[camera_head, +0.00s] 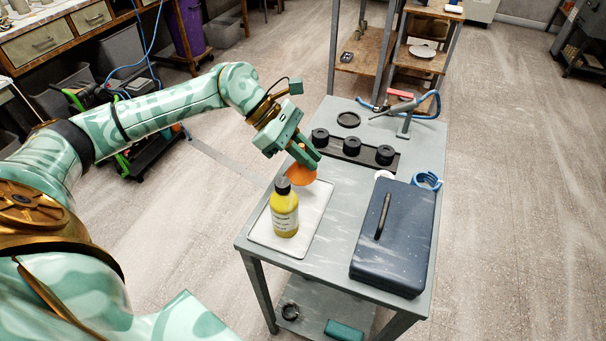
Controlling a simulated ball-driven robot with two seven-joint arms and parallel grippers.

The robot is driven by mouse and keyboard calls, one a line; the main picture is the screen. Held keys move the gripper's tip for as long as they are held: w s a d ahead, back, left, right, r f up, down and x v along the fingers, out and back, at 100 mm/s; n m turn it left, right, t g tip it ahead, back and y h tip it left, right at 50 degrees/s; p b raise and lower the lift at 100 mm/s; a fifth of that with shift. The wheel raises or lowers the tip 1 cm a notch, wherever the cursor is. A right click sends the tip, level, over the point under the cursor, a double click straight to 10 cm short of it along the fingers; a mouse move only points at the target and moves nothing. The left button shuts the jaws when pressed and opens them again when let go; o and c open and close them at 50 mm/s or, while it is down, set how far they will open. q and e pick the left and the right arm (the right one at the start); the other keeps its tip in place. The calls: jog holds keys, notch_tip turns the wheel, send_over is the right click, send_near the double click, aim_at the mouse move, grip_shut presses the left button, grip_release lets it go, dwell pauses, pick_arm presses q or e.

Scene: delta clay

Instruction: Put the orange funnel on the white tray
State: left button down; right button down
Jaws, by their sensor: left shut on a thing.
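The orange funnel (299,176) is in the jaws of my left gripper (303,163), over the far part of the white tray (313,213). The gripper is shut on the funnel and hides part of it. I cannot tell whether the funnel touches the tray. The white tray lies at the left side of the grey table. A yellow bottle (285,212) with a black cap stands upright on the tray, just in front of the funnel. My right gripper is not in view.
A dark blue box (408,227) with a handle fills the table's (342,262) right front. A black holder with round black pieces (352,146) lies behind the tray. A roll of blue tape (427,180) and a stand with blue hose (406,104) are farther right and back.

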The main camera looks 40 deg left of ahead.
aim_at(307, 178)
pick_arm(q)
notch_tip(307, 178, down, 7)
jog(key=shift+f+b, duration=0.1)
jog(key=shift+b, duration=0.6)
jog(key=c, duration=1.4)
grip_release()
jog(key=shift+c, duration=0.2)
jog(key=shift+a+r, duration=0.25)
jog(key=shift+r, duration=0.1)
jog(key=p+v, duration=0.2)
jog(key=v, duration=0.9)
jog(key=shift+s+a+r, duration=0.1)
